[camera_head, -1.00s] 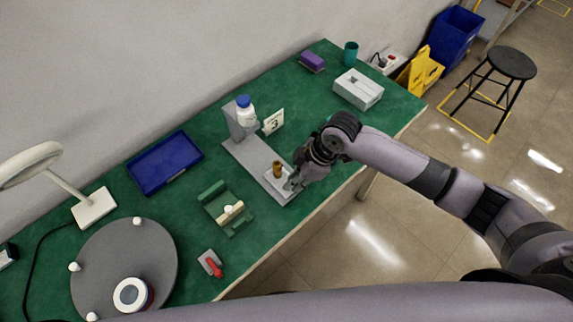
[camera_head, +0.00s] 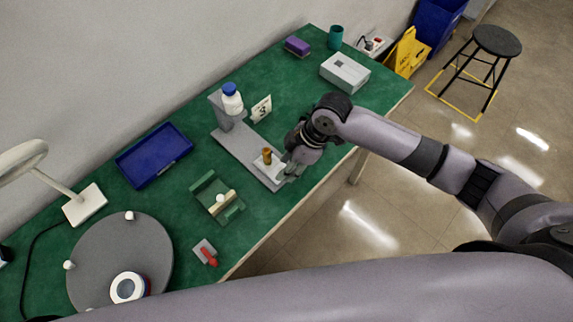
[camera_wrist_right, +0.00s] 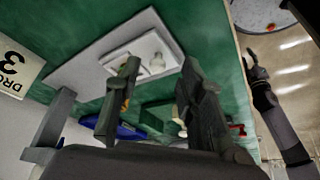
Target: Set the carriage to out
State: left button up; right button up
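A grey stand (camera_head: 236,143) lies on the green table, with a flat base and an upright post at its far left end. A pale carriage (camera_head: 262,168) sits near the base's near end and carries a brass cylinder (camera_head: 267,155). In the right wrist view the carriage (camera_wrist_right: 126,50) shows as a white tray with a small pale knob (camera_wrist_right: 157,63). My right gripper (camera_head: 286,172) is at the carriage's right side. In the wrist view its fingers (camera_wrist_right: 160,78) are apart, with the knob showing in the gap beyond them; contact cannot be told.
A blue-capped white bottle (camera_head: 231,98) stands at the post, beside a numbered card (camera_head: 261,108). A green cradle (camera_head: 204,189), a red-handled part (camera_head: 206,254), a blue tray (camera_head: 154,154) and a grey turntable (camera_head: 105,250) lie to the left. A pale box (camera_head: 345,72) stands farther right.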

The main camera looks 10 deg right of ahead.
jog(key=v, duration=1.1)
